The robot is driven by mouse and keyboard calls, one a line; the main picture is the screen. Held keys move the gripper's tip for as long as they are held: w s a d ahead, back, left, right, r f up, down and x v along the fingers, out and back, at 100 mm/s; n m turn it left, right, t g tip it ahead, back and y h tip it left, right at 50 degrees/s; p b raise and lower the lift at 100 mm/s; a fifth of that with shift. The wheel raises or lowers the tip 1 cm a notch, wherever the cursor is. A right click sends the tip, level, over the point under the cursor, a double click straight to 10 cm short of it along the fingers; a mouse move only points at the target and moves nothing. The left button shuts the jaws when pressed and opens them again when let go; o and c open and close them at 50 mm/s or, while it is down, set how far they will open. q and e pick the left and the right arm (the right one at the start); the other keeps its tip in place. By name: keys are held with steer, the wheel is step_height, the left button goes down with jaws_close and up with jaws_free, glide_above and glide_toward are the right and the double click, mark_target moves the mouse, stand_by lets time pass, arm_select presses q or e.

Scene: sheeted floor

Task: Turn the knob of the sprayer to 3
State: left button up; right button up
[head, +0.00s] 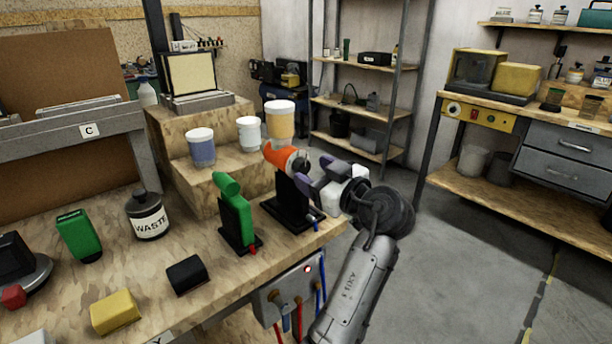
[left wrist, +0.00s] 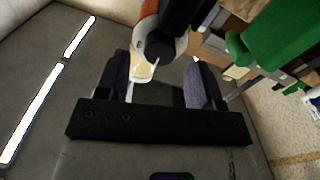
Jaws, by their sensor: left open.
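The sprayer (head: 284,157) is orange with a cream-filled, white-lidded cup on top, and sits on a black stand at the bench's right end. Its dark round knob (left wrist: 160,47) faces my left wrist camera; no number on it can be read. My left gripper (head: 316,176) is open, its two purple fingers just right of the sprayer's rear end in the head view. In the left wrist view the fingers (left wrist: 158,82) stand apart, with the knob beyond the gap between them. I cannot tell whether they touch anything. My right gripper is out of view.
A green sprayer (head: 236,206) on a black stand is left of the orange one. Lidded cups (head: 201,147) stand on the wooden step behind. The floor at right is clear.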

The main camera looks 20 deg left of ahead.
mark_target(305, 168)
arm_select(q)
steer(key=shift+b+x, duration=0.45)
steer(key=shift+x, duration=1.1)
steer(key=c, duration=0.9)
steer(key=m+p, duration=0.1)
steer(key=p, duration=0.1)
steer(key=m+p, duration=0.1)
steer(key=p, duration=0.1)
steer(key=shift+r, duration=0.3)
steer(key=shift+c, duration=0.2)
steer(key=shift+f+m+p, duration=0.25)
steer(key=shift+m+p, duration=0.15)
steer(key=shift+p, duration=0.25)
steer(key=o, duration=0.9)
steer(key=shift+o, duration=0.2)
